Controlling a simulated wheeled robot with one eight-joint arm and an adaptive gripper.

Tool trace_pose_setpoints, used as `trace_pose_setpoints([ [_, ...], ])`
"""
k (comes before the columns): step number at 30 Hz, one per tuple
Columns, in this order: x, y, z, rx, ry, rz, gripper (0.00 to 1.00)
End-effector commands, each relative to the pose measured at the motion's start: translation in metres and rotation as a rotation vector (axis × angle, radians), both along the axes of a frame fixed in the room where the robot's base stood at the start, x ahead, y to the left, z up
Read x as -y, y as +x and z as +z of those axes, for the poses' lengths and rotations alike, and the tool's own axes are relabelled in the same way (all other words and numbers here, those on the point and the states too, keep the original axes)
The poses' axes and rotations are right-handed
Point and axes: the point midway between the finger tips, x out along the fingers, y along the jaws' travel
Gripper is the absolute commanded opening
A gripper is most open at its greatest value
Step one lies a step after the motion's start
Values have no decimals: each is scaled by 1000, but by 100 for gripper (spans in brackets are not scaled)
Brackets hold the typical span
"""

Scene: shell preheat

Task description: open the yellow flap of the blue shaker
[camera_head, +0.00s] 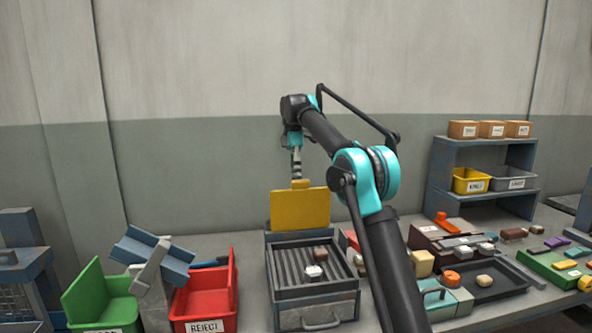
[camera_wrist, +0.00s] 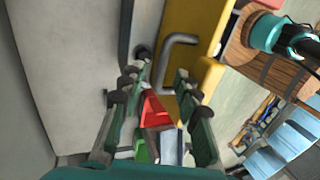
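The blue-grey shaker (camera_head: 283,316) stands on the bench in the head view, with a ribbed bed on top and a handle on its front. Its yellow flap (camera_head: 301,210) stands upright at the rear edge, clear of the bed. My gripper (camera_head: 297,174) is just above the flap's top edge. In the wrist view the flap (camera_wrist: 190,18) carries a grey bar handle (camera_wrist: 172,48). My fingers (camera_wrist: 158,82) are spread apart there with nothing between them. The handle shows just beyond the fingertips; whether they touch the flap I cannot tell.
A white piece (camera_head: 314,271) and a brown piece (camera_head: 320,252) lie on the ribbed bed. A red REJECT bin (camera_head: 207,303) and a green bin (camera_head: 103,311) stand left. A dark tray (camera_head: 497,290) and shelf (camera_head: 484,145) are right. The space above the bed is free.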

Motion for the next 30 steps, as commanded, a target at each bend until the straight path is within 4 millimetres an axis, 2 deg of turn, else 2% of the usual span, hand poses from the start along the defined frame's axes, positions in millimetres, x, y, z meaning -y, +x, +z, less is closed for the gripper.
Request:
trace_pose_setpoints([
  [5, -2, 8, 21, 0, 0, 0, 32],
  [12, -4, 15, 36, 0, 0, 0, 32],
  [30, -4, 15, 42, 0, 0, 0, 32],
])
